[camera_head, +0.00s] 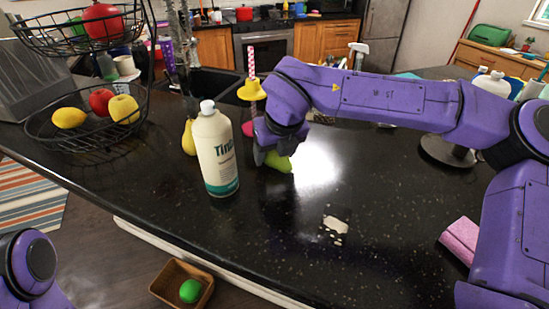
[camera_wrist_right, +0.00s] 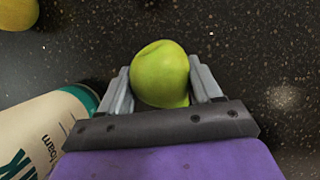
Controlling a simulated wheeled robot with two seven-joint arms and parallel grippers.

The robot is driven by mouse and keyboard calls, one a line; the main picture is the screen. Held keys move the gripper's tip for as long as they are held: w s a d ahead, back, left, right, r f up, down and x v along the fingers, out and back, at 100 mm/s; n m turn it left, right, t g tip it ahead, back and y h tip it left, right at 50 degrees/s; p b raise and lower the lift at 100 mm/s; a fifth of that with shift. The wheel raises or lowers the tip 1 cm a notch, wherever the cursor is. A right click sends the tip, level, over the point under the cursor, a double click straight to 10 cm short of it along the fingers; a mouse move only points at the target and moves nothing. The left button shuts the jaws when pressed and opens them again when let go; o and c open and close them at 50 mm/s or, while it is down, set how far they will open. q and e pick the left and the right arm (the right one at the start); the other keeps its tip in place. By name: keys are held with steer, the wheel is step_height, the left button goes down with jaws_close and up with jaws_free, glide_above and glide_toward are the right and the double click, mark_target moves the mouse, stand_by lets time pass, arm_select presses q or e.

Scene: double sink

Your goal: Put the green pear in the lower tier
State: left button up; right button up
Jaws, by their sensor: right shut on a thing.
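The green pear (camera_head: 281,164) is at the tip of my right gripper (camera_head: 264,156), over the black counter. In the right wrist view the pear (camera_wrist_right: 161,70) sits between the two fingers of the gripper (camera_wrist_right: 163,84), which is shut on it. Whether the pear touches the counter is hard to tell. The lower tier (camera_head: 88,142) is a black wire basket at the left, holding a lemon (camera_head: 69,118), a red apple (camera_head: 101,101) and a yellow apple (camera_head: 124,109). My left gripper is out of view.
A white bottle (camera_head: 214,155) stands between the pear and the basket; it shows in the right wrist view (camera_wrist_right: 40,130). A yellow pear-like fruit (camera_head: 188,138) is behind it. The upper tier (camera_head: 75,45) hangs above the lower one. Front counter is mostly clear.

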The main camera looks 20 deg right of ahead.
steer(key=shift+s+f, duration=0.1)
steer(key=shift+s, duration=0.05)
steer(key=o, duration=1.1)
